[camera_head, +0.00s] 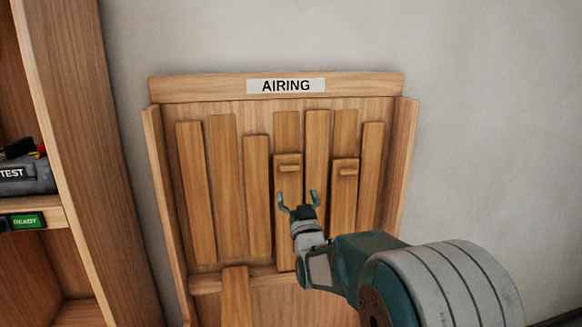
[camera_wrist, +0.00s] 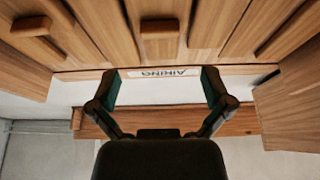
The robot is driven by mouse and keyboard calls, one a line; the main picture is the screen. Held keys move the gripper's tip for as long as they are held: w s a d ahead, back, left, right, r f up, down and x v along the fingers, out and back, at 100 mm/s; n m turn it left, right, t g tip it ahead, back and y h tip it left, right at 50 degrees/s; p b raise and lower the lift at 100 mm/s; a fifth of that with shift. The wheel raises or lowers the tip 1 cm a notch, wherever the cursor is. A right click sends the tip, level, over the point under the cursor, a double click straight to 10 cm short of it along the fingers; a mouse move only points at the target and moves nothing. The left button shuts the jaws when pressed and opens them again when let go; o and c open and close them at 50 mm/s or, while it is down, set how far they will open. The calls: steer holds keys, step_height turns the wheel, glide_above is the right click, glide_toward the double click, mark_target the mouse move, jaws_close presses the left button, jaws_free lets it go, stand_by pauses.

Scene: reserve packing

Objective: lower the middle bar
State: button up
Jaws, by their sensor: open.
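A wooden rack labelled AIRING (camera_head: 286,86) holds several upright wooden bars. The middle bar (camera_head: 287,225) has a small ledge-like handle (camera_head: 289,168) near its top. In the wrist view that handle (camera_wrist: 163,28) is ahead of the jaws, near the top of the picture and roughly centred between them. My gripper (camera_head: 298,196) is open and empty, with its two fingers pointing up, a little below the handle in the head view. Its fingers also show in the wrist view (camera_wrist: 161,80), apart from the handle. My wrist hides part of the middle bar's lower right.
A second bar with a handle (camera_head: 345,170) stands to the right; its handle shows at left in the wrist view (camera_wrist: 30,26). A bar (camera_head: 237,297) hangs over the rack's lower rail at left. A shelf (camera_head: 85,150) stands left; bare wall is right.

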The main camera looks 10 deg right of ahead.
mark_target(291, 170)
steer(key=x, duration=0.8)
steer(key=shift+w+d+r, duration=0.1)
steer(key=shift+w+d, duration=0.05)
steer(key=shift+w, duration=0.25)
steer(key=shift+w+a+r, duration=0.15)
steer(key=shift+w+a, duration=0.05)
steer(key=shift+w, duration=0.1)
steer(key=c, duration=0.7)
steer(key=shift+s+d+r, duration=0.1)
steer(key=shift+s, duration=0.05)
steer(key=c, duration=0.5)
